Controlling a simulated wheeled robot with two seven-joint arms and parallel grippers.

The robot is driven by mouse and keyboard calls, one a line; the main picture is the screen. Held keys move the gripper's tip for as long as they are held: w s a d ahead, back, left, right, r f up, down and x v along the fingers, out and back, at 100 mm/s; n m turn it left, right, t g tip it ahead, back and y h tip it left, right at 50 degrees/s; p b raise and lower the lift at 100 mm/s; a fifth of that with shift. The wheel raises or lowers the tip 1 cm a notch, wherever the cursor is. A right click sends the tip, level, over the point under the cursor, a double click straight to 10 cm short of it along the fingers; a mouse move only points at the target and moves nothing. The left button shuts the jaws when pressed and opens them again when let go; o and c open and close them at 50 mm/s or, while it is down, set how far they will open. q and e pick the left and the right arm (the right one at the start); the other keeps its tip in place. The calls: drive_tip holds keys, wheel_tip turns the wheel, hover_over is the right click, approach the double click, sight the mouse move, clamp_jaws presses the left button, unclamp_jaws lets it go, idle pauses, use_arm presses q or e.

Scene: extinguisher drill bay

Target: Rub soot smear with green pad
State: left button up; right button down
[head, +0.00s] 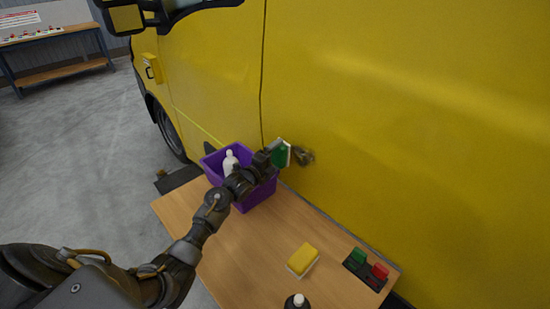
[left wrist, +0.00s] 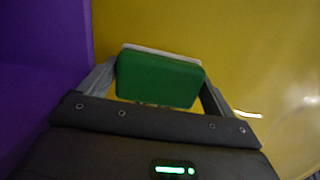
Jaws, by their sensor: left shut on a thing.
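My left gripper (head: 272,156) is shut on the green pad (head: 282,152), which has a white layer on its far side. In the left wrist view the pad (left wrist: 160,80) sits between the two fingers, with the yellow panel behind it. The soot smear (head: 305,157) is a small dark patch on the yellow van side (head: 370,110), just right of the pad in the head view. The pad is close to the panel; I cannot tell whether it touches. Part of the smear may be hidden behind the pad. My right gripper is not in view.
A purple bin (head: 263,194) holding a white bottle (head: 230,161) stands below the gripper on the wooden table (head: 235,255). A workbench (head: 60,70) stands far left.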

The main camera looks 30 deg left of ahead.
sight(286, 157)
use_arm(q)
drive_tip(key=shift+w+d+b, duration=0.3)
drive_tip(key=shift+w+b, duration=0.45)
drive_tip(key=shift+w, duration=0.2)
idle(0.5)
drive_tip(key=shift+s+d+r+p, duration=0.1)
drive_tip(key=shift+s+d+p, duration=0.2)
drive_tip(key=shift+d, duration=0.45)
drive_tip(key=shift+s+d+p, duration=0.3)
drive_tip(key=shift+d, duration=0.4)
drive_tip(key=shift+s+d+p, duration=0.2)
drive_tip(key=shift+s+d, duration=0.1)
drive_tip(key=shift+d, duration=0.65)
drive_tip(key=shift+s+d+p, duration=0.2)
drive_tip(key=shift+s+d, duration=0.05)
drive_tip(key=shift+d, duration=0.7)
drive_tip(key=shift+d, duration=0.1)
drive_tip(key=shift+s+d+p, duration=0.2)
drive_tip(key=shift+s+d, duration=0.05)
drive_tip(key=shift+d, duration=0.55)
drive_tip(key=shift+s+d+p, duration=0.15)
drive_tip(key=shift+s+d, duration=0.1)
drive_tip(key=shift+d, duration=0.5)
drive_tip(key=shift+d, duration=0.1)
